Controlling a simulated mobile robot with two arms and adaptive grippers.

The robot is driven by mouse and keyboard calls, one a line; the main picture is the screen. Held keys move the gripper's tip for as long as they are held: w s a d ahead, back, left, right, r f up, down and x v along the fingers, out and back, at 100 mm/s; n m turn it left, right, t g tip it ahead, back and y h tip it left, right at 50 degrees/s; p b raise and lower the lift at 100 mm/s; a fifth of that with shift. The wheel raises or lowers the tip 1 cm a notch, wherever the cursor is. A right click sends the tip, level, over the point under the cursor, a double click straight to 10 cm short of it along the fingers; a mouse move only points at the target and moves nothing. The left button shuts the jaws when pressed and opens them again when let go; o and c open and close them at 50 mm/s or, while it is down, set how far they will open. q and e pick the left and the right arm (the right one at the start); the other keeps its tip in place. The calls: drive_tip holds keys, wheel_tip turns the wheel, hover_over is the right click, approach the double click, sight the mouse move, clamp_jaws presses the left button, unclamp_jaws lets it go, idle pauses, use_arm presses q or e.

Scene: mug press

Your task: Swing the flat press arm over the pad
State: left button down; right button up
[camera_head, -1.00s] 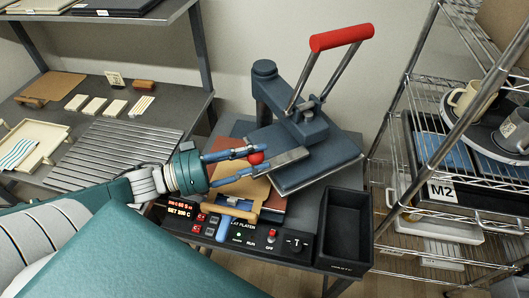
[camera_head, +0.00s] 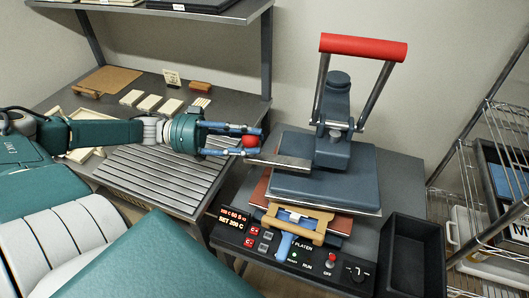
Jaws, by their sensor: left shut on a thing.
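The flat press arm is a dark blue-grey plate (camera_head: 325,187) under a column with a raised red-topped lever (camera_head: 363,47). A metal side handle (camera_head: 282,161) ends in a red ball knob (camera_head: 250,141). My left gripper (camera_head: 252,142) is shut on this knob, its blue fingers on either side of it. The plate lies above the reddish-brown pad (camera_head: 258,194), most of which is hidden below it. I cannot tell whether plate and pad touch. My right gripper is not in view.
A tan frame (camera_head: 298,222) with a blue handle lies at the pad's front. The control panel (camera_head: 290,252) is in front, a black bin (camera_head: 412,262) to its right. A wire rack (camera_head: 500,165) stands right; a bench with a ribbed mat (camera_head: 150,175) stands left.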

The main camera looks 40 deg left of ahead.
use_arm(q)
drive_tip(key=shift+w+a+f+b, duration=0.1)
drive_tip(key=shift+w+a+b, duration=0.15)
drive_tip(key=shift+a, duration=0.7)
drive_tip(key=shift+w+a+b, duration=0.2)
drive_tip(key=shift+a+b, duration=0.2)
drive_tip(key=shift+a, duration=0.6)
drive_tip(key=shift+w+a+f+b, duration=0.1)
drive_tip(key=shift+w+a+b, duration=0.15)
drive_tip(key=shift+a, duration=0.7)
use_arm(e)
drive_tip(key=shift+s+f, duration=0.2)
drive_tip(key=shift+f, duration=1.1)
use_arm(q)
drive_tip(key=c, duration=1.3)
unclamp_jaws()
drive_tip(key=shift+a, duration=0.1)
drive_tip(key=shift+o, duration=0.2)
drive_tip(key=v, duration=1.2)
drive_tip(key=shift+a, duration=0.15)
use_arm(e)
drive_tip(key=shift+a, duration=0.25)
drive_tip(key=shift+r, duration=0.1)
